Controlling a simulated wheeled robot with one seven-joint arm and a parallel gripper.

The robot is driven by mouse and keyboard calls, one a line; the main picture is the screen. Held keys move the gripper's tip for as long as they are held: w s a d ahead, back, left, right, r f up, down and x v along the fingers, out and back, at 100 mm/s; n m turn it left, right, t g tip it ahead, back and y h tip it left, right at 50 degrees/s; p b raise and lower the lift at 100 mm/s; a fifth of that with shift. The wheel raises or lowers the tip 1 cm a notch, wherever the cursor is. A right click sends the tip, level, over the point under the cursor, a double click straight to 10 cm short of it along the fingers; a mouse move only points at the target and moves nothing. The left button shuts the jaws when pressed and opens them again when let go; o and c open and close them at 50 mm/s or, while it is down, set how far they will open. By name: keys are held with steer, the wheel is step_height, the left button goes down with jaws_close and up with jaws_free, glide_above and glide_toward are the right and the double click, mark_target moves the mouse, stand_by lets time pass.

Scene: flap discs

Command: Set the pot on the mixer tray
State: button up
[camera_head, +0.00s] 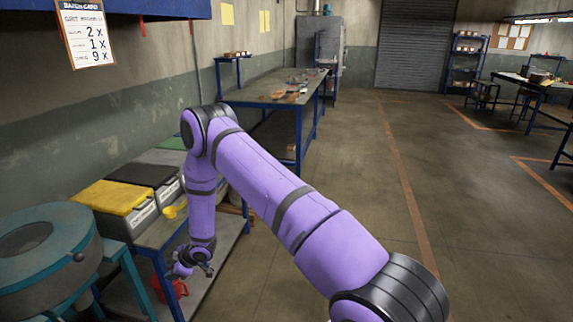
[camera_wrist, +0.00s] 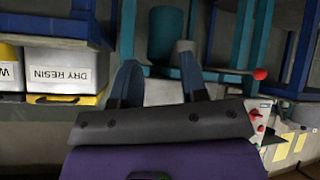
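My gripper (camera_head: 194,268) hangs low in the head view, in front of the bench with the bins. In the wrist view its two dark fingers (camera_wrist: 159,62) stand apart, and I see nothing clearly held between them. A teal round mixer (camera_head: 45,250) with a dark centre stands at the lower left of the head view, on a teal frame. I cannot make out a pot or the mixer's tray for certain. A red object (camera_head: 178,287), partly behind my gripper, is too hidden to name.
Bins with yellow (camera_head: 110,197), black (camera_head: 142,174) and green lids line the bench. A yellow scoop (camera_head: 174,211) lies beside them. In the wrist view, a dry resin bin (camera_wrist: 68,75) and a red-knobbed lever (camera_wrist: 260,74) show.

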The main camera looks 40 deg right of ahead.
steer(key=w+d+r+m+t+h, duration=0.1)
steer(key=d+r+h, duration=0.15)
steer(key=r, duration=0.95)
steer(key=d+r+m+h, duration=0.2)
steer(key=d+r, duration=0.2)
steer(key=r, duration=0.7)
steer(key=s+d+r+m+h, duration=0.1)
steer(key=s+d+r+m, duration=0.1)
steer(key=s+r, duration=0.5)
steer(key=s+d+r+m+h, duration=0.1)
steer(key=s+d+r, duration=0.1)
steer(key=r, duration=1)
steer(key=s+d+r+m+g+h, duration=0.1)
steer(key=s+r+m, duration=0.1)
steer(key=s+r, duration=0.45)
steer(key=s+d+r+m, duration=0.15)
steer(key=s+r, duration=0.25)
steer(key=s, duration=0.6)
steer(key=s+a+r+m+g, duration=0.1)
steer(key=s+r+m, duration=0.1)
steer(key=s, duration=1.8)
steer(key=shift+m+g+y, duration=0.3)
steer(key=shift+m+y, duration=0.15)
steer(key=shift+r, duration=0.1)
